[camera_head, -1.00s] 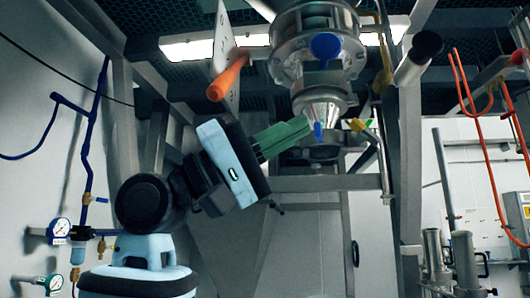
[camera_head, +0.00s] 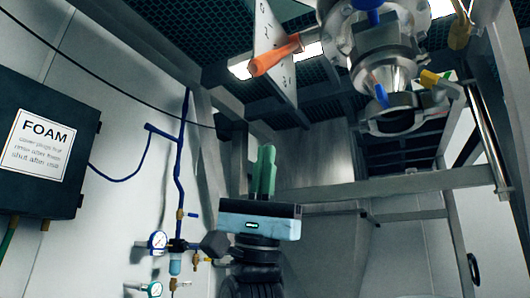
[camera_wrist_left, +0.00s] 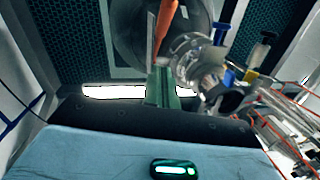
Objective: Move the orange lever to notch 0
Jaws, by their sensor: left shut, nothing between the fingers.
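The orange lever (camera_head: 275,55) sticks out beside a pale marked plate (camera_head: 268,30) near the top of the head view. The lever's tip points down and left. The plate's markings are too small to read for certain. In the left wrist view the lever (camera_wrist_left: 165,22) shows beyond the fingertips. My left gripper (camera_head: 265,152) points straight up below the lever, with its green fingers shut and empty. A clear gap separates the fingertips from the lever in the head view. The fingers also show in the left wrist view (camera_wrist_left: 163,75). My right gripper is not in view.
A metal sifter body (camera_head: 385,60) with blue handles hangs right of the lever. A yellow-handled clamp (camera_head: 435,80) sits on its lower right. A steel beam (camera_head: 400,187) crosses behind on the right. Gauges (camera_head: 157,241) and a FOAM box (camera_head: 40,145) are on the left wall.

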